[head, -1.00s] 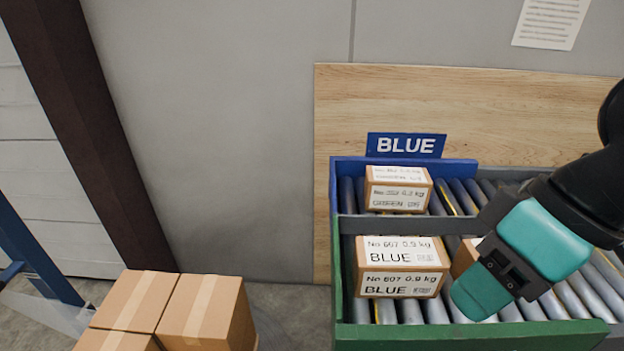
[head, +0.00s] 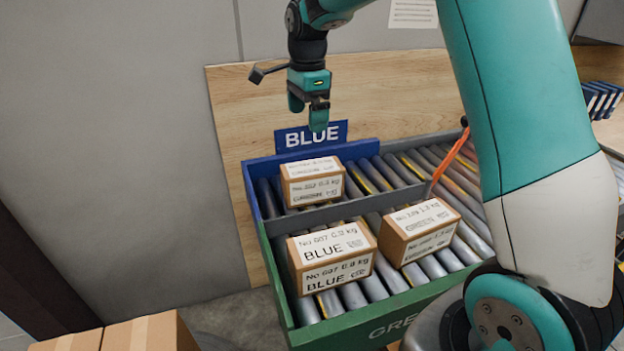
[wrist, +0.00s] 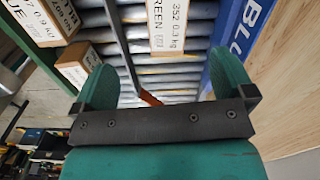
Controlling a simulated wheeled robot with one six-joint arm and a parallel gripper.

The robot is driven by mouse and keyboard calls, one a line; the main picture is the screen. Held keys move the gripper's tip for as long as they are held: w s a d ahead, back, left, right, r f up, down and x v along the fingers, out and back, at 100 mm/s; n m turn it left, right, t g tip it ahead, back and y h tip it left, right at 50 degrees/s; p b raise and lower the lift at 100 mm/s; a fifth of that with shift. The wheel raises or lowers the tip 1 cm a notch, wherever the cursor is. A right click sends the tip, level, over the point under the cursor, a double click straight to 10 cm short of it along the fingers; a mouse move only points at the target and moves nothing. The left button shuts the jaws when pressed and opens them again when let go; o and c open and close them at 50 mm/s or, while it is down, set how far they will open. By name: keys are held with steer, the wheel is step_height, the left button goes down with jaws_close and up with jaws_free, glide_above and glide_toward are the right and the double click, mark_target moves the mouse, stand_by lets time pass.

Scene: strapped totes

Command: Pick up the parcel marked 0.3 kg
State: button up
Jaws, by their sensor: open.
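The brown parcel (head: 312,184) in the blue-walled lane has white labels that seem to read No 352, 0.3 kg, GREEN; the print is small. It lies flat on the rollers near the lane's left end. In the wrist view this parcel (wrist: 167,25) is beyond the fingers, partly cut off by the top edge. My gripper (head: 307,108) is open and empty, pointing down, above and behind the parcel near the BLUE sign. In the wrist view its two teal fingers (wrist: 165,82) stand wide apart, with no parcel between them.
The green-walled lane (head: 385,330) holds a BLUE 0.9 kg parcel (head: 335,258) and another parcel (head: 420,230). A grey divider separates the lanes. An orange strap (head: 450,158) rises at the right. The BLUE sign (head: 311,137) stands behind. Rollers right of the parcel are clear.

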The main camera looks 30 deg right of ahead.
mark_target(312, 167)
steer(key=shift+m, duration=0.9)
steer(key=f, duration=0.4)
steer(key=d+f+p, duration=0.1)
steer(key=f, duration=0.3)
steer(key=w+f+p, duration=0.1)
steer(key=f, duration=0.3)
steer(key=shift+w+d+f, duration=0.1)
steer(key=shift+d+f, duration=0.1)
steer(key=shift+d, duration=0.15)
steer(key=shift+f+p, duration=0.95)
steer(key=shift+f, duration=1.8)
steer(key=shift+c, duration=0.5)
steer(key=c, duration=1)
steer(key=shift+r, duration=0.1)
